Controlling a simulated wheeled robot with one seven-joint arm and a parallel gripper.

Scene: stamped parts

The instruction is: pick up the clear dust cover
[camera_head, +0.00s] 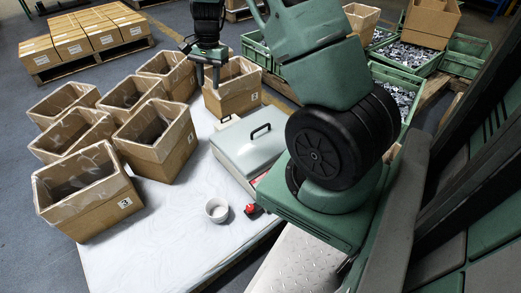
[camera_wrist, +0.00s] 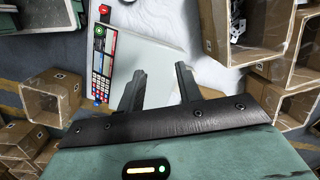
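The dust cover (camera_head: 248,150) looks like a pale grey, cloudy box lid with a black bar handle (camera_head: 260,131) on top. It sits over a device on the white-covered table in the head view. In the wrist view a pale panel that seems to be the cover (camera_wrist: 160,48) lies beyond the fingertips, beside a control panel (camera_wrist: 103,70) with coloured buttons. My gripper (camera_head: 207,80) points down near a cardboard box at the table's far end, apart from the cover. It is open and empty; its two fingers (camera_wrist: 160,72) stand apart in the wrist view.
Several open, lined cardboard boxes (camera_head: 160,140) crowd the table's left and far side. A white cup (camera_head: 216,210) and a small red item (camera_head: 254,209) lie in front of the cover. Green crates of metal parts (camera_head: 405,55) stand behind right. The table's front (camera_head: 160,240) is clear.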

